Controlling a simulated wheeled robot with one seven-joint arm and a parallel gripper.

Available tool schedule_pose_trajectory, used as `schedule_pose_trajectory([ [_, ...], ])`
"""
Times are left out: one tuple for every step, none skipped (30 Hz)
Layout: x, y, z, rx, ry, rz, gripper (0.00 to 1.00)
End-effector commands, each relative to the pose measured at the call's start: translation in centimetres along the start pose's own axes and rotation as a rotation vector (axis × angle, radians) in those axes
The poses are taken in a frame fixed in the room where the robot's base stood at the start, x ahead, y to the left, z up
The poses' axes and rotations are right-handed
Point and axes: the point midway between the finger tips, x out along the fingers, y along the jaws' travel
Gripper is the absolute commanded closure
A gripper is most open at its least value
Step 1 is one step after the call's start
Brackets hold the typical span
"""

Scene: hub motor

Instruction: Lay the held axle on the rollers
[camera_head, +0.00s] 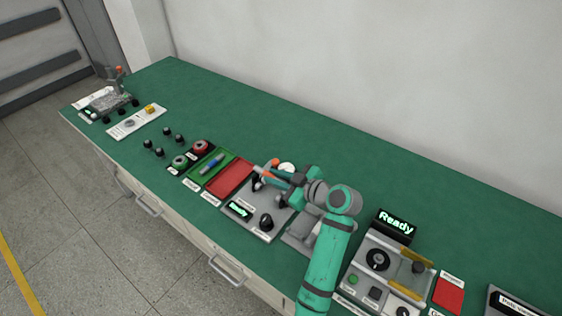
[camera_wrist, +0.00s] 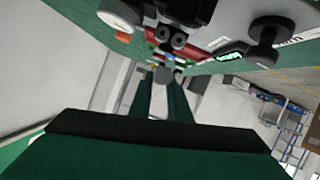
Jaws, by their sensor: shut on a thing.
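My gripper (camera_head: 271,171) reaches over the grey fixture (camera_head: 263,236) with the green arrow display and black knob. The axle is not clear in the head view. Dark round parts (camera_wrist: 171,38), probably the rollers, show beyond the fingertips in the wrist view. The arm and gripper cover part of the fixture in the head view. I cannot tell whether the axle touches the rollers.
A white round dial (camera_head: 287,168) stands close behind my gripper. A red tray (camera_head: 229,177) and a green tray with a blue item (camera_head: 211,165) lie to the left. A station with a "Ready" display (camera_head: 396,222) stands right. The table's back (camera_head: 300,130) is clear.

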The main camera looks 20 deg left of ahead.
Motion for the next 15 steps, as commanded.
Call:
schedule_pose_trajectory([
  [0.0,0.0,-0.1,-0.003,0.001,0.001,1.00],
  [0.0,0.0,-0.1,-0.004,0.001,0.002,1.00],
  [0.0,0.0,0.0,-0.005,0.001,0.002,1.00],
  [0.0,0.0,0.1,-0.005,0.001,0.002,1.00],
  [0.0,0.0,0.1,-0.005,0.001,0.003,1.00],
  [0.1,0.0,0.3,-0.004,0.001,0.003,1.00],
  [0.1,-0.1,0.5,-0.004,0.000,0.004,1.00],
  [0.1,-0.1,0.6,-0.004,0.000,0.004,1.00],
  [0.2,-0.1,0.9,-0.004,0.000,0.004,1.00],
  [0.3,-0.2,1.1,-0.003,0.000,0.004,1.00],
  [0.4,-0.3,1.3,-0.003,0.000,0.004,1.00],
  [0.5,-0.3,1.6,-0.002,0.000,0.003,1.00],
  [0.6,-0.4,1.8,-0.002,0.000,0.003,1.00],
  [0.7,-0.5,2.0,-0.003,0.000,0.004,1.00],
  [0.8,-0.6,2.3,-0.003,0.000,0.004,1.00],
])
